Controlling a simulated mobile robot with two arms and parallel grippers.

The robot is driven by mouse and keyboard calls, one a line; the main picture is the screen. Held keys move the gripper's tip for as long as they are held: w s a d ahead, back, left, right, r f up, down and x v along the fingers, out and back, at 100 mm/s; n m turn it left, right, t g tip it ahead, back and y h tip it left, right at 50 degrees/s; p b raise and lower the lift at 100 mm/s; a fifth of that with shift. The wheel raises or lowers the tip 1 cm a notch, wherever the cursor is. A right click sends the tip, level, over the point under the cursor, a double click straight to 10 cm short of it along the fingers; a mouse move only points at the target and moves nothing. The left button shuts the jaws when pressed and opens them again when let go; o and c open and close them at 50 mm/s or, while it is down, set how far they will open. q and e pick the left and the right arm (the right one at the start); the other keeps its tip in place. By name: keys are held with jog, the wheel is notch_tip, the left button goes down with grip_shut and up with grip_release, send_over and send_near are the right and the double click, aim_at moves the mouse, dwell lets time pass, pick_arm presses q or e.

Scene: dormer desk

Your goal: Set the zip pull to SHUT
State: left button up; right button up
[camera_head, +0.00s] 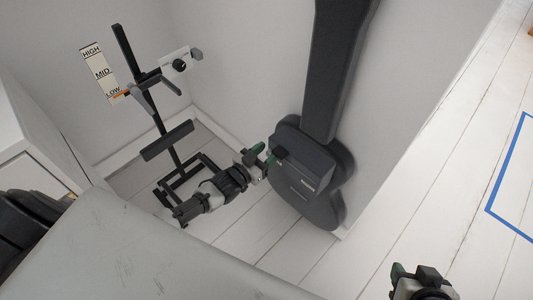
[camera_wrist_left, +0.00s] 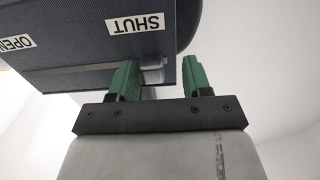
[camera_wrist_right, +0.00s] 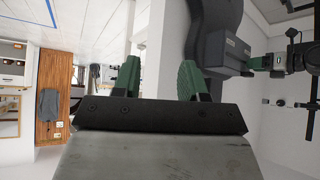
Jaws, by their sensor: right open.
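The dark grey case (camera_head: 330,165) leans against the wall with a box-like pocket (camera_head: 300,167) on its front. In the left wrist view the pocket (camera_wrist_left: 95,55) carries a SHUT label (camera_wrist_left: 135,23) and an OPEN label (camera_wrist_left: 15,43), both upside down. The grey zip pull (camera_wrist_left: 152,70) sits near the SHUT end of the zip line. My left gripper (camera_wrist_left: 162,76) is open, its green fingers either side of the pull, which is close to the left finger; contact is unclear. My right gripper (camera_head: 415,272) is open and empty, away from the case.
A black stand (camera_head: 165,140) is left of the case, with a HIGH/MID/LOW scale (camera_head: 100,72) on the wall behind. A pale desk top (camera_head: 130,250) fills the near left. White floorboards are clear at right, with a blue taped outline (camera_head: 503,180).

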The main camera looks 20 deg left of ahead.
pick_arm(q)
jog(key=p+v, duration=0.1)
jog(key=v, duration=0.4)
jog(key=shift+s+p, duration=0.35)
send_near(267, 154)
jog(key=shift+s+a+p, duration=0.3)
jog(key=shift+s+p, duration=0.1)
jog(key=shift+p, duration=0.05)
pick_arm(e)
jog(key=s+d+f+g+h, duration=0.1)
jog(key=s+d+g, duration=0.1)
jog(key=s+g, duration=0.2)
jog(key=shift+s+g, duration=0.3)
jog(key=shift+s, duration=0.95)
pick_arm(q)
jog(key=shift+d, duration=0.1)
pick_arm(e)
jog(key=shift+d, duration=0.1)
